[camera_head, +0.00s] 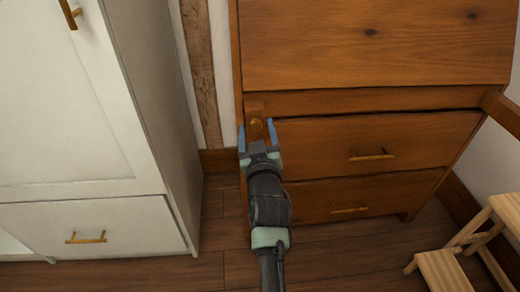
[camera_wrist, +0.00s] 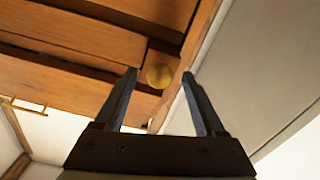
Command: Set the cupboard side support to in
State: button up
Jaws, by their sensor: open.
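The wooden cupboard (camera_head: 365,45) has a sloping upper front and drawers below. Its left side support (camera_head: 255,104) shows as a narrow wooden end with a round brass knob (camera_head: 256,124), and seems to stand slightly proud of the front. In the wrist view the knob (camera_wrist: 160,75) lies between and just beyond my fingertips. My gripper (camera_head: 257,138) is open, its blue fingers either side of the knob; contact cannot be told. Another wooden support (camera_head: 503,112) at the cupboard's right side sticks out towards the camera and leaves the picture.
A white cabinet (camera_head: 80,110) with brass handles stands close on the left, with a narrow gap of floor between. A pale wooden step stool (camera_head: 445,268) stands at the lower right. Wooden floor (camera_head: 335,250) in front of the cupboard is clear.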

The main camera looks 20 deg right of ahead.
jog(key=p+v, duration=0.3)
jog(key=v, duration=0.7)
jog(key=shift+s, duration=0.35)
jog(key=shift+a+r, duration=0.1)
